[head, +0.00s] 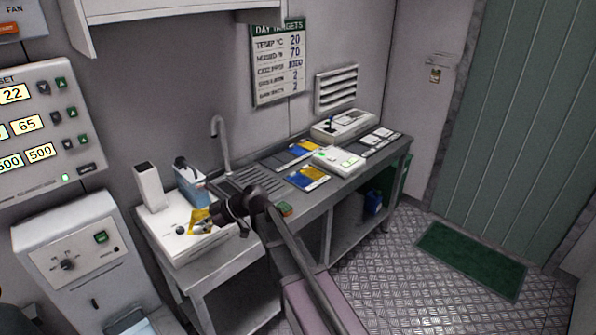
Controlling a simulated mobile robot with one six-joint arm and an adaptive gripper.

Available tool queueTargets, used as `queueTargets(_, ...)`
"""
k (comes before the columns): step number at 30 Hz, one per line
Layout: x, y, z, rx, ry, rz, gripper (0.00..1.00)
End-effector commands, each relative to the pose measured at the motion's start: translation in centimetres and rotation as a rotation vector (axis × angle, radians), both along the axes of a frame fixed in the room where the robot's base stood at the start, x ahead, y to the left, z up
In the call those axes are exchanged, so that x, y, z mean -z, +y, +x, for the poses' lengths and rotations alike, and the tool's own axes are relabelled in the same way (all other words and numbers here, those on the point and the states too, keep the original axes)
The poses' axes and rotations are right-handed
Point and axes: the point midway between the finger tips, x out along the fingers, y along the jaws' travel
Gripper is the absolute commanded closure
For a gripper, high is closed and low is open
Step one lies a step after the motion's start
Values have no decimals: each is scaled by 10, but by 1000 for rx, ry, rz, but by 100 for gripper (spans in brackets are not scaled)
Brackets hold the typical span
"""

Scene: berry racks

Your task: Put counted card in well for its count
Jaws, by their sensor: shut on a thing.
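My gripper (212,217) is at the left end of the bench, above a white box-like unit (177,248). It is shut on a yellow card (199,216), which is held tilted near the unit's top. The fingers hide part of the card, and any marks on it are too small to read. A blue-and-yellow card or sheet (307,179) lies on the bench to the right, with another (298,149) behind it. Several pale squares in dark frames (377,141) lie at the bench's right end; I cannot tell whether they are wells.
A sink with a tap (219,140) and ribbed drainer (245,178) lies right of my gripper. A white device with green lights (338,160) and one with a stick (342,124) stand further right. A white upright block (150,187) and blue container (189,185) stand behind the gripper.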

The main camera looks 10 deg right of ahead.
Motion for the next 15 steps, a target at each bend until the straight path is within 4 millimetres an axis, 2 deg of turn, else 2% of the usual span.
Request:
queueTargets(9, 0, 11, -5, -15, 0, 0, 100)
queueTargets(15, 10, 2, 6, 24, 1, -4, 100)
